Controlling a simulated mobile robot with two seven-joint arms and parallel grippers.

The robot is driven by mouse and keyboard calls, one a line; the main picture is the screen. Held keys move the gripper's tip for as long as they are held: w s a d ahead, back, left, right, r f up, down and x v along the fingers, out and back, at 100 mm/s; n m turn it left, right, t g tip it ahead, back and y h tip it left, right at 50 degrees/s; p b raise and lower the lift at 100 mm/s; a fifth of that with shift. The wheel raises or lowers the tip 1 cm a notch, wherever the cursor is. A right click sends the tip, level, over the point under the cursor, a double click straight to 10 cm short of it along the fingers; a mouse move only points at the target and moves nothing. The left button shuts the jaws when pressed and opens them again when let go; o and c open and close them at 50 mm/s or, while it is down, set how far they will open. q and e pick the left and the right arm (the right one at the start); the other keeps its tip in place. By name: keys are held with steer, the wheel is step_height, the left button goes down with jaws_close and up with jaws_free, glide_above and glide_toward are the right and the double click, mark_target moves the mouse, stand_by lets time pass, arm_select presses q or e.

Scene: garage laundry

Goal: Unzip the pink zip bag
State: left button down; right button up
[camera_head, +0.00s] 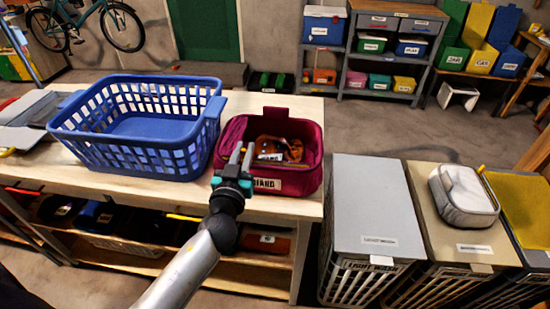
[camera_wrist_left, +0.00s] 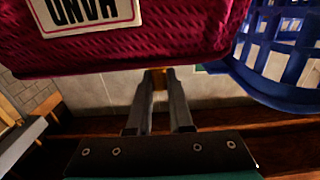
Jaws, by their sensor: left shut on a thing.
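The pink zip bag (camera_head: 307,179) stands on the wooden workbench with its label facing front. Its top shows an opening with orange and dark items inside, and a pink flap at the left. It also shows in the left wrist view (camera_wrist_left: 190,45), with its label upside down. My left gripper (camera_head: 242,156) is at the front left of the bag. Its fingers (camera_wrist_left: 160,75) are closed on a small gold piece, apparently the zip pull (camera_wrist_left: 160,80), at the bag's edge. The pull is mostly hidden by the fingers. My right gripper is not in view.
A blue laundry basket (camera_head: 135,165) stands close to the left of the bag. The workbench (camera_head: 120,192) has a narrow free strip in front. Lidded hampers (camera_head: 375,200) stand to the right, one with a grey case (camera_head: 464,196) on top.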

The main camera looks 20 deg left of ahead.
mark_target(225, 160)
arm_select(q)
steer(key=a, duration=0.2)
steer(key=s+a, duration=0.1)
steer(key=a, duration=0.1)
steer(key=shift+s+a+r+b, duration=0.1)
steer(key=shift+s+a+b, duration=0.05)
steer(key=shift+a+b, duration=0.2)
steer(key=c, duration=0.8)
jaws_free()
steer(key=shift+s, duration=0.15)
steer(key=b+v, duration=0.3)
steer(key=v, duration=1.2)
